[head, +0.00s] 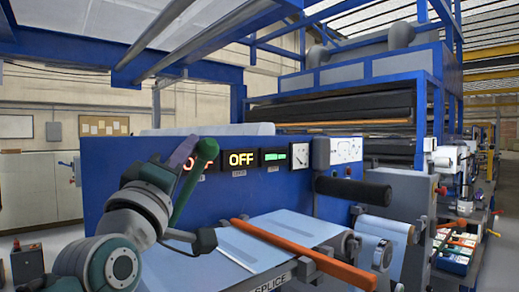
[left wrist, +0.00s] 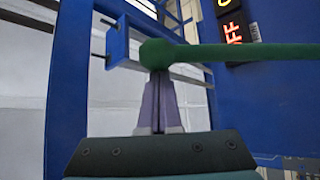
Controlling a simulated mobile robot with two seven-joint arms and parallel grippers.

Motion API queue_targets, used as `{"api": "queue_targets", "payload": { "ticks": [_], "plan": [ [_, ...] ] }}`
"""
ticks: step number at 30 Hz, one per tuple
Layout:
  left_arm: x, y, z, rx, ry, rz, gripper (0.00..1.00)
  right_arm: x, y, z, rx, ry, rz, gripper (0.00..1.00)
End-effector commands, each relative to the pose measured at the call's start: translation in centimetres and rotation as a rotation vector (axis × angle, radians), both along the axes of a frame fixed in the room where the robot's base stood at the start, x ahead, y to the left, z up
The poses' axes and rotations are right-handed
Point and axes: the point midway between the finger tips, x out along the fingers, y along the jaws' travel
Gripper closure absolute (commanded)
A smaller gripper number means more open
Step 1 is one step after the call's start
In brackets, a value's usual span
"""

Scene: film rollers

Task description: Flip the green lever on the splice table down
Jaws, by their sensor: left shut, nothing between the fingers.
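The green lever (head: 190,180) stands up at the left end of the splice table (head: 285,225), leaning slightly right, its round knob at the top. In the left wrist view the lever (left wrist: 240,53) runs across to the right from its knob (left wrist: 157,53). My left gripper (head: 184,152) is just left of the knob in the head view. Its purple fingers are shut and empty in the left wrist view (left wrist: 159,85), with their tips at the knob's edge. I cannot tell whether they touch it. My right gripper is not in view.
A blue panel (head: 115,175) stands behind the lever, with a lit OFF display (head: 242,158) and a green display (head: 274,156). A red display is partly hidden behind the lever. An orange bar (head: 300,250) crosses the table. A black roller (head: 353,190) juts out at the right.

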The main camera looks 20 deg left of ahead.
Motion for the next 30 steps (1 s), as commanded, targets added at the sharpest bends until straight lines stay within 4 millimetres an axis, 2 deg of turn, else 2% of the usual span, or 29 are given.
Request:
{"api": "queue_targets", "payload": {
  "ticks": [1, 5, 12, 18, 24, 30],
  "plan": [
    [-0.2, -0.3, -1.0, 0.013, -0.006, -0.001, 1.0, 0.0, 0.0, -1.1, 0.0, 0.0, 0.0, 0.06],
    [-0.8, -1.4, -2.9, 0.067, -0.038, -0.001, 1.0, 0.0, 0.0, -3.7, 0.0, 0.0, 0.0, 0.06],
    [-2.3, -4.0, -7.3, 0.212, -0.123, -0.003, 1.0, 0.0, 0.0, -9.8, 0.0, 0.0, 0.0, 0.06],
    [-3.3, -5.6, -10.4, 0.329, -0.19, -0.002, 1.0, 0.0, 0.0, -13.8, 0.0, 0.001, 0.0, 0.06],
    [-3.8, -6.5, -12.5, 0.342, -0.201, -0.001, 1.0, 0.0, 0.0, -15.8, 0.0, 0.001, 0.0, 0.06],
    [-4.0, -6.9, -13.5, 0.343, -0.2, -0.001, 1.0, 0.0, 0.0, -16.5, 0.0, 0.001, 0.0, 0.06]
  ]
}}
